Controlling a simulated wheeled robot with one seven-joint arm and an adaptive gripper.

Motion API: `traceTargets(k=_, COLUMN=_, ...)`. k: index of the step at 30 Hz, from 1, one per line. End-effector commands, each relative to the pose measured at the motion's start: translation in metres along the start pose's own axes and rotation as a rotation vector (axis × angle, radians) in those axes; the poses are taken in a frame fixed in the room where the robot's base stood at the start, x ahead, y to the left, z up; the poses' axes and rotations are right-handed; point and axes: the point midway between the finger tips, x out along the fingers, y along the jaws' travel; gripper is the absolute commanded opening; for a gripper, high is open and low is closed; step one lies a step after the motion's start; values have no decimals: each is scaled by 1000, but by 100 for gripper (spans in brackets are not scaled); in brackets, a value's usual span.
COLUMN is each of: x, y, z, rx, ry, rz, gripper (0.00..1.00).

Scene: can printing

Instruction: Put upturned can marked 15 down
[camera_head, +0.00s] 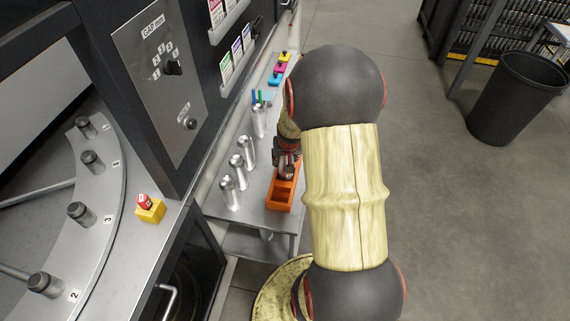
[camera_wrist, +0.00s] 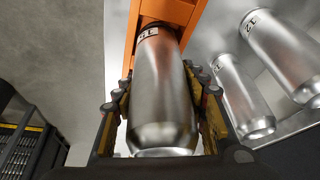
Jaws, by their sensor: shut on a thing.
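My gripper (camera_wrist: 162,98) is shut on a silver can (camera_wrist: 160,85) in the wrist view, one finger on each side. The can has a small white label near its far end, and its number is hard to read at this angle. The label end is at an orange holder (camera_wrist: 165,10); I cannot tell whether it rests in it. In the head view my gripper (camera_head: 287,158) is over the orange holder (camera_head: 278,197) on the metal side table, and my arm hides most of it and the held can.
Several silver cans stand in a row on the metal table (camera_head: 250,213), left of the holder; two show in the wrist view, one nearer (camera_wrist: 282,50) and one behind (camera_wrist: 240,95). A printing machine (camera_head: 160,70) borders the table on the left. A black bin (camera_head: 512,98) stands far right.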

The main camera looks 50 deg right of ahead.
Motion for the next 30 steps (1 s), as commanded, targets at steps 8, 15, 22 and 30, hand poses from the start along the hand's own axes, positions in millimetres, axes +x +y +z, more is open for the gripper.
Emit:
traceTargets(k=8, x=25, y=1, z=11, rx=0, ry=-1, rz=0, gripper=33)
traceTargets(k=15, x=27, y=1, z=11, rx=0, ry=-1, rz=0, gripper=33)
traceTargets(k=22, x=27, y=1, z=12, rx=0, ry=-1, rz=0, gripper=52)
traceTargets(k=30, x=27, y=1, z=12, rx=0, ry=-1, rz=0, gripper=61)
